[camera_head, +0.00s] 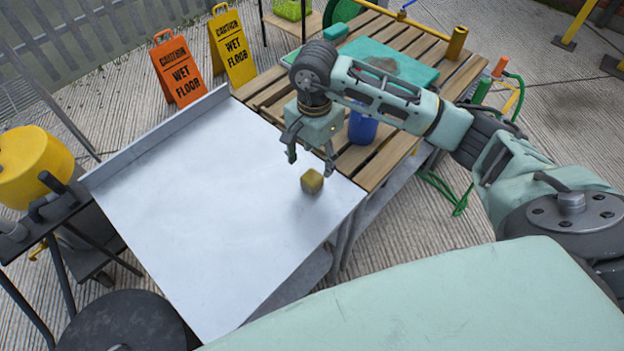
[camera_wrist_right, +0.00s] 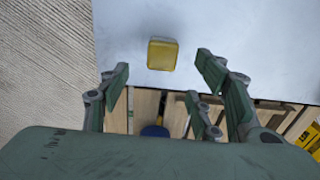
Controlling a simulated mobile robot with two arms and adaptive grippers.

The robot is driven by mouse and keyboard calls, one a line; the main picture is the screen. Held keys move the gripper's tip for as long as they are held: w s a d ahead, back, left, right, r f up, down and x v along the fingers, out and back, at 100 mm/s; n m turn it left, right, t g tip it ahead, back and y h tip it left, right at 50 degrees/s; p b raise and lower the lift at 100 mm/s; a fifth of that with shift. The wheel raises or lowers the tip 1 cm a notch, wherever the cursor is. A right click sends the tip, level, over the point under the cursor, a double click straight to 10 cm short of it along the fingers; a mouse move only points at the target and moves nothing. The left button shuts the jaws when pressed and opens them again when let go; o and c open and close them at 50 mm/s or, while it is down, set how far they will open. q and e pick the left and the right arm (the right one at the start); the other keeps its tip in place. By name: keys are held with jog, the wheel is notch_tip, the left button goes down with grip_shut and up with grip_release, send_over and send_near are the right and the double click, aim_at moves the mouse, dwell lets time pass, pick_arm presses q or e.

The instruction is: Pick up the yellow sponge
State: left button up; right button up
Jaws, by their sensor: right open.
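The yellow sponge (camera_head: 312,181) is a small block lying on the white table top (camera_head: 200,210), near its right edge. In the right wrist view the sponge (camera_wrist_right: 162,54) lies beyond the fingertips, between the lines of the two sides. My right gripper (camera_head: 311,163) is open and empty, above the table by the wooden slats. It appears just behind the sponge in the head view and apart from it. In the right wrist view its fingers (camera_wrist_right: 160,75) are spread wide. My left gripper is not in view.
A slatted wooden table (camera_head: 375,160) adjoins the white top, with a blue container (camera_head: 362,127) and a teal mat (camera_head: 405,68). Orange (camera_head: 178,72) and yellow (camera_head: 232,45) wet floor signs stand behind. A yellow drum (camera_head: 32,163) is at left. The white top is otherwise clear.

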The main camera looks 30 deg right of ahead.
aim_at(312, 177)
jog(key=f, duration=0.2)
jog(key=f+p, duration=0.1)
jog(key=f, duration=0.2)
jog(key=shift+a+f+p, duration=0.3)
jog(key=shift+p, duration=0.1)
jog(key=shift+w+f, duration=0.1)
jog(key=shift+f, duration=0.35)
jog(key=c, duration=1)
jog(key=shift+r, duration=0.1)
jog(key=shift+c, duration=0.2)
